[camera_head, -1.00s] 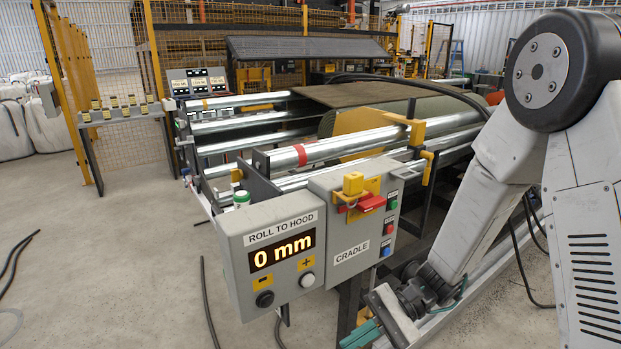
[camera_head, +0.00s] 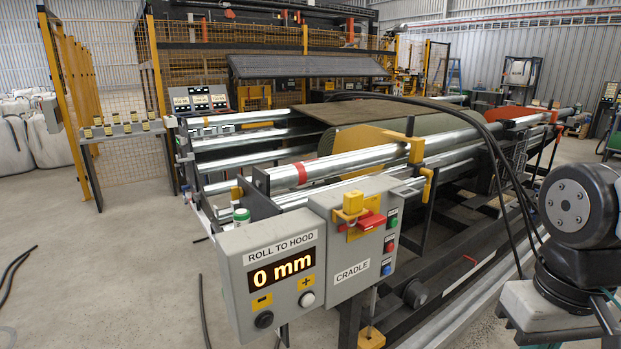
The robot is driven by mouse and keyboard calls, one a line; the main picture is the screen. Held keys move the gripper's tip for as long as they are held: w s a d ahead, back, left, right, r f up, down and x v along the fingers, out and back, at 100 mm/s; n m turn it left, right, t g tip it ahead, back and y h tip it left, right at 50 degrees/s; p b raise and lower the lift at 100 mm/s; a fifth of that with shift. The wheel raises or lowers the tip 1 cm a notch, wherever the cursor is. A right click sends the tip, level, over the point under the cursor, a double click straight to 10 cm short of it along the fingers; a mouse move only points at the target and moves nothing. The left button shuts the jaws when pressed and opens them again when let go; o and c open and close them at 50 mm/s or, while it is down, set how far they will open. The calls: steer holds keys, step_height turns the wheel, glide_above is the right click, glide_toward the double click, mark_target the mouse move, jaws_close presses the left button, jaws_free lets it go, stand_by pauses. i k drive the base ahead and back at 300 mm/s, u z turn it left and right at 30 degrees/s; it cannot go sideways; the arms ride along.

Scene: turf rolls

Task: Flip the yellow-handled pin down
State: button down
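A yellow bracket (camera_head: 408,146) sits at the right end of the near bright roller. A yellow handle (camera_head: 427,184) stands upright just below it, beside the rail; I cannot tell for certain that this is the pin. A yellow block (camera_head: 353,201) with a red lever (camera_head: 371,221) is on the grey CRADLE box (camera_head: 352,270). My arm is at the lower right, well apart from these. Only a teal sliver of what looks like my gripper (camera_head: 545,346) shows at the bottom edge, so its opening is hidden.
The ROLL TO HOOD box (camera_head: 232,290) reads 0 mm and adjoins the CRADLE box. A green turf roll (camera_head: 375,136) lies behind the rollers. Black hoses (camera_head: 497,160) arch down on the right. Bare concrete floor (camera_head: 110,260) is free on the left.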

mark_target(375, 290)
steer(key=z, duration=0.35)
steer(key=i, duration=1.05)
steer(key=u, duration=0.3)
